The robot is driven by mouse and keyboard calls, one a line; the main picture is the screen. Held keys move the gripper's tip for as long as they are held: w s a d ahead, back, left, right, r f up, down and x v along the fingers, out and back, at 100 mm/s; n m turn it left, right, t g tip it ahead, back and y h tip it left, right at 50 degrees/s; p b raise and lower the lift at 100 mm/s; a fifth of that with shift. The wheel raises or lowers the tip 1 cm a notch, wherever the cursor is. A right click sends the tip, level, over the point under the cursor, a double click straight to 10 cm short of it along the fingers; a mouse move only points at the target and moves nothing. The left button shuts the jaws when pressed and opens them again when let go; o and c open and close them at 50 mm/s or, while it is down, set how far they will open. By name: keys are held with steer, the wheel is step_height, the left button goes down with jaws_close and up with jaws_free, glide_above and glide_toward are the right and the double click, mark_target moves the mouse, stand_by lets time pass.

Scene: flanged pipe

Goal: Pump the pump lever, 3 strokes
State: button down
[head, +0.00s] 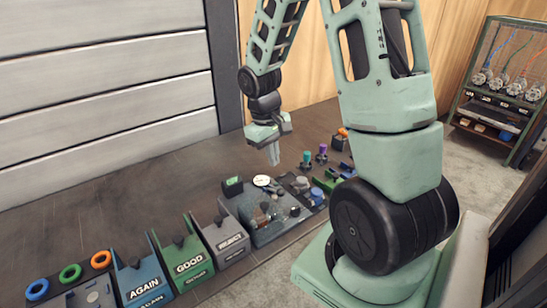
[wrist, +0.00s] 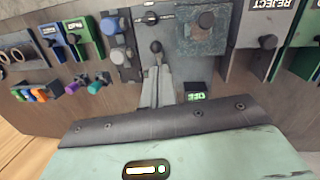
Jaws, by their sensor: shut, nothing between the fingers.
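My gripper (head: 273,155) hangs shut and empty above the far end of the grey pump panel (head: 268,236), pointing down. In the wrist view, the closed fingers (wrist: 158,92) point at the panel. A dark round knob (wrist: 155,47), perhaps the pump lever's end, shows just beyond the fingertips. Contact between them cannot be made out. A white gauge (head: 262,181) and a small box with a green display (head: 233,184) sit at the panel's far edge. The display also shows in the wrist view (wrist: 196,96). The lever's lower part is not clear.
Bins marked AGAIN (head: 142,277) and GOOD (head: 187,254), and a grey one (head: 224,241), stand left of the panel. Coloured rings (head: 70,273) lie farther left. Purple (head: 321,153) and teal (head: 306,159) pieces stand right of the panel. The bench behind the bins is clear.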

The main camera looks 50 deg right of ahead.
steer(key=w+d+r+m+y+p, duration=0.1)
steer(key=w+d+m+y+p, duration=0.1)
steer(key=w+d, duration=0.4)
steer(key=shift+d+r+m+g+y+p, duration=0.15)
steer(key=shift+d+m+g+y+p, duration=0.15)
steer(key=shift+m+y+p, duration=0.1)
steer(key=p+x, duration=0.2)
steer(key=x, duration=0.7)
steer(key=shift+p, duration=0.4)
steer(key=s+f, duration=0.1)
steer(key=s+a+f+p, duration=0.1)
steer(key=s+f, duration=0.1)
steer(key=shift+a+p, duration=0.25)
steer(key=shift+p, duration=0.05)
steer(key=shift+f, duration=0.1)
